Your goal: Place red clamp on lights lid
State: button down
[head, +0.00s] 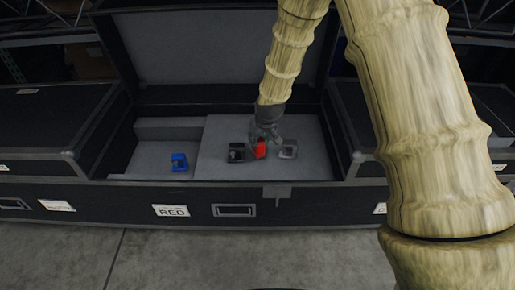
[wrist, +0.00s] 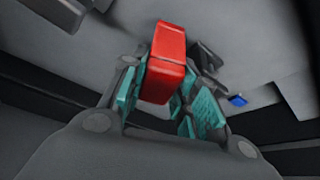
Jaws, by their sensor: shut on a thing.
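The red clamp (head: 260,149) is between the fingers of my gripper (head: 266,132), inside the open case in the middle. In the wrist view the red clamp (wrist: 165,62) stands between the teal pads of my gripper (wrist: 160,105), which is shut on it. In the head view it lies between a black clamp and a grey clamp. I cannot tell whether it still touches the grey foam. A closed black lid (head: 50,125) is at the left and another closed lid (head: 400,115) is at the right. The word on their labels is too small to read.
The black clamp (head: 236,153) and grey clamp (head: 288,149) stand close on either side. A blue clamp (head: 179,162) sits in the lower left part of the foam. The open case's raised lid (head: 200,50) stands behind. The case front bears a RED label (head: 171,211).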

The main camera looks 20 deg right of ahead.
jog(key=shift+a+f+b, duration=0.1)
jog(key=shift+f+b, duration=0.3)
jog(key=shift+f, duration=1.2)
jog(key=shift+f, duration=0.15)
jog(key=c, duration=1.4)
grip_release()
jog(key=shift+o, duration=0.2)
